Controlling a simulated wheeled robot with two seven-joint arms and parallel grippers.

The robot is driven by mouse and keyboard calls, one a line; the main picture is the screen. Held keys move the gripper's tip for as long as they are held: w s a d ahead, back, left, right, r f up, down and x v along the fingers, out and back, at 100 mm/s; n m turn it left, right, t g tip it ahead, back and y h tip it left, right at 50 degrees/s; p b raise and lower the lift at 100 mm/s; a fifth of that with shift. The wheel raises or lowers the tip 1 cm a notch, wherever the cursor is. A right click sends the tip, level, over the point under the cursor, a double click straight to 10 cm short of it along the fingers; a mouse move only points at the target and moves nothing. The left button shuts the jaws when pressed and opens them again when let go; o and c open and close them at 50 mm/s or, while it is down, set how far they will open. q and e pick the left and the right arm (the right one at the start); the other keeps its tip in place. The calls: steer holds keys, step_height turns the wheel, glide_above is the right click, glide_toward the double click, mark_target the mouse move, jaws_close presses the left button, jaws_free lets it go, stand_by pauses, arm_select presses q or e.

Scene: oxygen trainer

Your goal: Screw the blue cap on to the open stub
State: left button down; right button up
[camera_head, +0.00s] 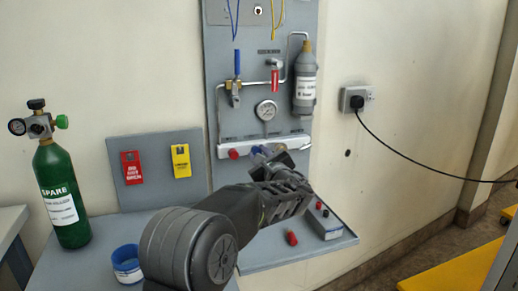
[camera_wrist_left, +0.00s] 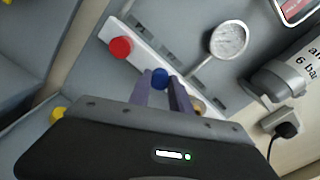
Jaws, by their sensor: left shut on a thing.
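My left gripper (camera_head: 264,153) reaches up to the white rail at the bottom of the wall panel. In the left wrist view its two fingers (camera_wrist_left: 161,84) are shut on the blue cap (camera_wrist_left: 160,77), which sits at the fingertips in front of the rail. A bit of blue cap (camera_head: 256,150) also shows in the head view. A brassy round fitting (camera_wrist_left: 197,107) on the rail, partly behind the right finger, may be the open stub. I cannot tell whether the cap touches the rail. My right gripper is not in view.
A red cap (camera_wrist_left: 120,47) is on the white rail (camera_head: 222,150), left of my gripper. A gauge (camera_head: 266,110) and grey cylinder (camera_head: 305,82) are above. A red piece (camera_head: 291,238), a grey box (camera_head: 325,222) and a blue tub (camera_head: 126,264) are on the bench. A green cylinder (camera_head: 62,190) stands left.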

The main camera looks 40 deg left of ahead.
arm_select(q)
steer(key=shift+r, duration=0.1)
steer(key=m+p, duration=0.3)
steer(key=p, duration=0.1)
steer(key=shift+m, duration=0.3)
stand_by(0.4)
